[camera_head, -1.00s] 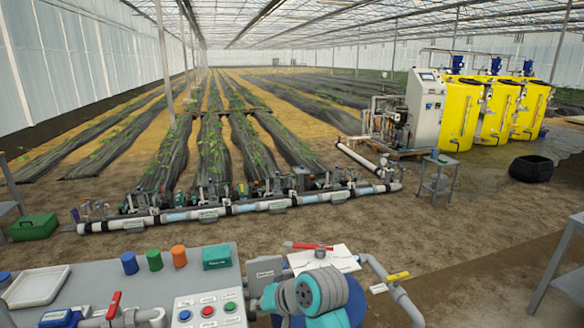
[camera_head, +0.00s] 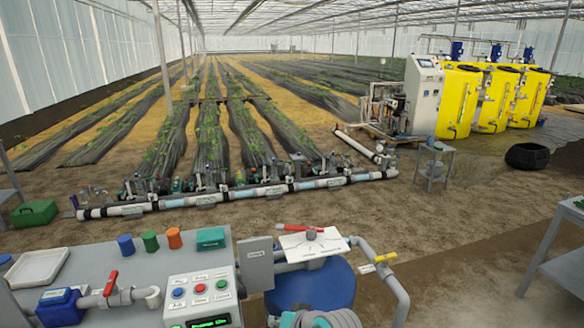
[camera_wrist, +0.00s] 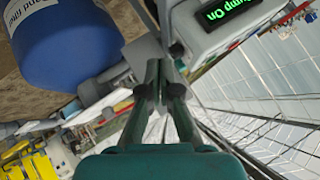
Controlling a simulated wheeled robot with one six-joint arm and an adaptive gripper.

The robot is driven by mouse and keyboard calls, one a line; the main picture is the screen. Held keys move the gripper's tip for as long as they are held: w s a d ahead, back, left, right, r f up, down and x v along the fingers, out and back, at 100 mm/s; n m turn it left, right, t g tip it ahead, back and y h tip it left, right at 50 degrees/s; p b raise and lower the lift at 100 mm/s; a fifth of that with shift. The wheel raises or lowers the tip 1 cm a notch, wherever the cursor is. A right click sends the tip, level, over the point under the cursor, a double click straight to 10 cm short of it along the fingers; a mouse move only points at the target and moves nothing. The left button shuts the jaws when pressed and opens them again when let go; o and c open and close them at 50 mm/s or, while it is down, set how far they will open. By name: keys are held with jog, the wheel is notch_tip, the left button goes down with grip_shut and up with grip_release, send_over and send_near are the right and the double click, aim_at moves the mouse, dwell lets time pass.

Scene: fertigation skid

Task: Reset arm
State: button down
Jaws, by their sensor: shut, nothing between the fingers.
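My gripper (camera_wrist: 163,75) shows in the wrist view with its two dark green fingers closed together and nothing between them. The wrist view is turned over, with a blue tank (camera_wrist: 65,40) at the upper left and a control box with a green lit display (camera_wrist: 232,12) at the top right. No contact between the fingers and the box or tank can be made out.
A grey bench (camera_head: 105,258) holds a push-button box (camera_head: 200,295), a white tray (camera_head: 37,268), colored cups and a red-handled valve (camera_head: 111,284). A blue tank (camera_head: 312,288) and a pipe with a yellow-handled valve (camera_head: 385,258) stand right of it. Open soil lies beyond.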

jog(key=s+d+f+m+t+h, duration=0.1)
jog(key=s+d+f, duration=0.4)
jog(key=s, duration=0.3)
jog(key=s+d+f+t+h, duration=0.1)
jog(key=s+d+f+t, duration=0.1)
jog(key=s+d+f, duration=0.4)
jog(key=s+d+f+m+t+h, duration=0.1)
jog(key=s+d+f+h, duration=0.2)
jog(key=s, duration=0.6)
jog(key=s+d+r+t, duration=0.1)
jog(key=s+r, duration=0.3)
jog(key=s, duration=0.4)
jog(key=s+d+r+n+t+h, duration=0.1)
jog(key=s+d+r, duration=0.3)
jog(key=s, duration=0.4)
jog(key=s+d+r+t, duration=0.1)
jog(key=s+d+r, duration=0.2)
jog(key=s+r, duration=0.2)
jog(key=s, duration=0.2)
jog(key=shift+s+n+t+h, duration=0.3)
jog(key=shift+s, duration=0.1)
